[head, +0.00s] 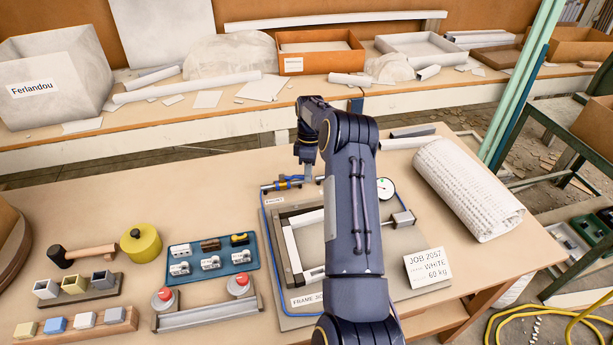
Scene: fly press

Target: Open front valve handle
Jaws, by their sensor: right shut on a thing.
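The front valve (283,184), with brass and blue parts on a thin pipe, is at the back left of the press board, by a small label that seems to read FRONT (274,200). My right arm reaches in from the bottom, over the frame. My right gripper (307,178) points down at the valve's right end and is shut on the valve handle, which its fingers mostly hide. The handle's angle cannot be made out. My left gripper is out of view.
The press frame (290,250) lies partly behind my arm, with a gauge (386,188) to its right. Two red buttons (165,294) stand at the front left, near a blue tray (238,257). A white textured roll (467,190) lies to the right.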

